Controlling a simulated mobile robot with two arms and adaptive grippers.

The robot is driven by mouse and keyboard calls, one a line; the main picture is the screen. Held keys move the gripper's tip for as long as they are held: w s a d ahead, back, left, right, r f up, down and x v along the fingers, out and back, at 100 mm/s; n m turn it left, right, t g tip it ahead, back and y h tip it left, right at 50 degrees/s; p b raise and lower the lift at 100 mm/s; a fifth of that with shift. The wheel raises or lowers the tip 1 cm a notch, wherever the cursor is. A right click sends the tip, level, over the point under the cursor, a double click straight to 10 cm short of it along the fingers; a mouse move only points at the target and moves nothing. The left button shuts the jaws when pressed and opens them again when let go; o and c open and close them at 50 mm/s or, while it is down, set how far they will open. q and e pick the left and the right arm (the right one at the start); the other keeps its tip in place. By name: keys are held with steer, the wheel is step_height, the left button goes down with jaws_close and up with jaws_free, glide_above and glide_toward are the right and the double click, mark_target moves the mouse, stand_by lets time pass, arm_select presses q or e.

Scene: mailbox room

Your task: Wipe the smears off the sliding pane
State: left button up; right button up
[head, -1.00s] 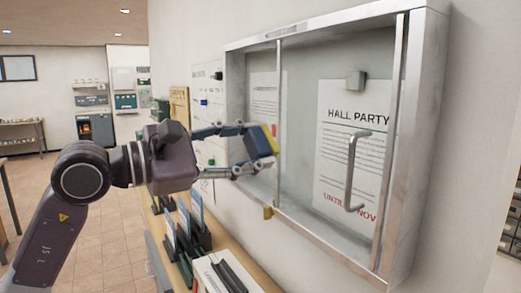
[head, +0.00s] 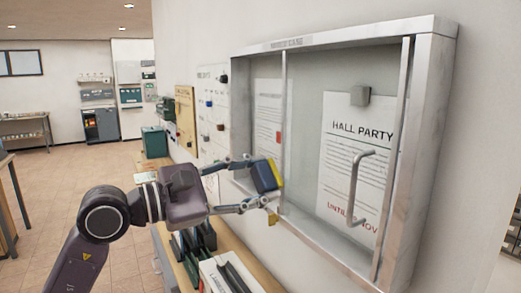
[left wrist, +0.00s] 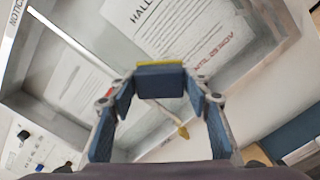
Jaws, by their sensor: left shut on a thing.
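The notice case (head: 290,45) hangs on the wall with a sliding glass pane (head: 315,75) in a metal frame. A bar handle (head: 353,190) is on the pane, in front of a "HALL PARTY" notice (head: 340,110). My left gripper (head: 262,182) is shut on a dark blue block with a yellow face (head: 264,175), which looks like a sponge. It is at the lower left of the case, near the pane's left edge; I cannot tell whether it touches. In the left wrist view the sponge (left wrist: 160,82) is between the fingers. Smears are not clearly visible. My right gripper is out of view.
A small brass-coloured piece (head: 272,217) hangs under the case's lower edge.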

mark_target(305, 177)
arm_select(q)
steer(key=shift+f+p, duration=0.75)
steer(key=shift+f, duration=0.2)
steer(key=shift+p+x, duration=1.1)
steer(key=shift+x, duration=1.6)
steer(key=shift+w+d, duration=0.15)
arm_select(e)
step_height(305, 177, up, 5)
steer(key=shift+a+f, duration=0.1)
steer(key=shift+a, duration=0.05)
arm_select(q)
steer(key=shift+x, duration=1)
